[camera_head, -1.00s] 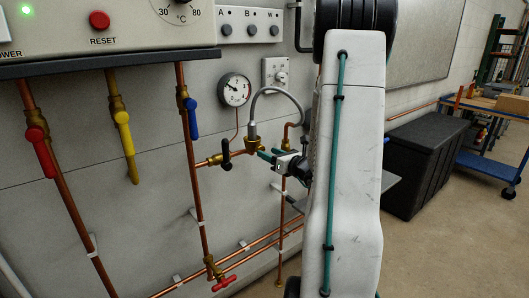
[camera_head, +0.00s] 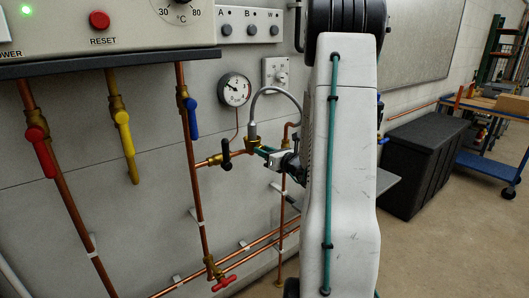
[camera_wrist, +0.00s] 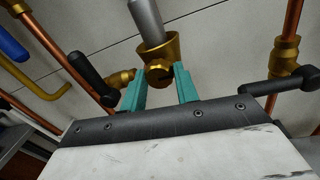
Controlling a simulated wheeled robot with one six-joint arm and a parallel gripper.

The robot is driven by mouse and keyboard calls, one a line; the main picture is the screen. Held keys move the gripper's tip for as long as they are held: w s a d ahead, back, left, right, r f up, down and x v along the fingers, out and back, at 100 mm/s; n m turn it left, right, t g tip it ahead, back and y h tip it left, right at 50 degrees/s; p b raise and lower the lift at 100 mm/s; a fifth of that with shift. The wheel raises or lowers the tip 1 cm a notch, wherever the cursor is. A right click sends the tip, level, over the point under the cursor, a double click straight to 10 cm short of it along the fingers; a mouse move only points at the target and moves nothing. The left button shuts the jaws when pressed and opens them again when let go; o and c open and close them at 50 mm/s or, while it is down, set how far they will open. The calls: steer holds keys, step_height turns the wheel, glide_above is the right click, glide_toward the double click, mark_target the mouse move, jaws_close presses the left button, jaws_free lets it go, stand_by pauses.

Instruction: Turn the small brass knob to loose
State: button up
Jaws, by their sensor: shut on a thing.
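The small brass knob (camera_wrist: 159,75) is a slotted round end on a brass fitting (camera_wrist: 160,50), below a grey braided hose. In the head view the fitting (camera_head: 252,140) stands on the pipe right of the gauge. My gripper (camera_wrist: 160,84) has its teal fingers on either side of the knob and is shut on it. The gripper also shows in the head view (camera_head: 262,151), reaching the fitting from the right. The knob itself is hidden there by the fingers.
A black lever valve (camera_head: 226,153) sits just left of the fitting. A pressure gauge (camera_head: 235,90) and a grey hose (camera_head: 275,90) are above. Red (camera_head: 40,150), yellow (camera_head: 125,132) and blue (camera_head: 192,117) valve handles hang farther left. A dark chest (camera_head: 420,155) stands at right.

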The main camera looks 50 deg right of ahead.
steer(key=shift+a+f+n+g+h, duration=0.15)
steer(key=shift+n+h, duration=0.5)
steer(key=shift+n, duration=4.9)
steer(key=shift+a+n+g+h, duration=0.1)
steer(key=shift+n+h, duration=0.6)
steer(key=shift+n, duration=4.8)
steer(key=shift+a+f+n+g+h, duration=0.15)
steer(key=shift+n+h, duration=0.5)
steer(key=shift+n, duration=4.9)
steer(key=shift+r, duration=0.1)
steer(key=o, duration=1)
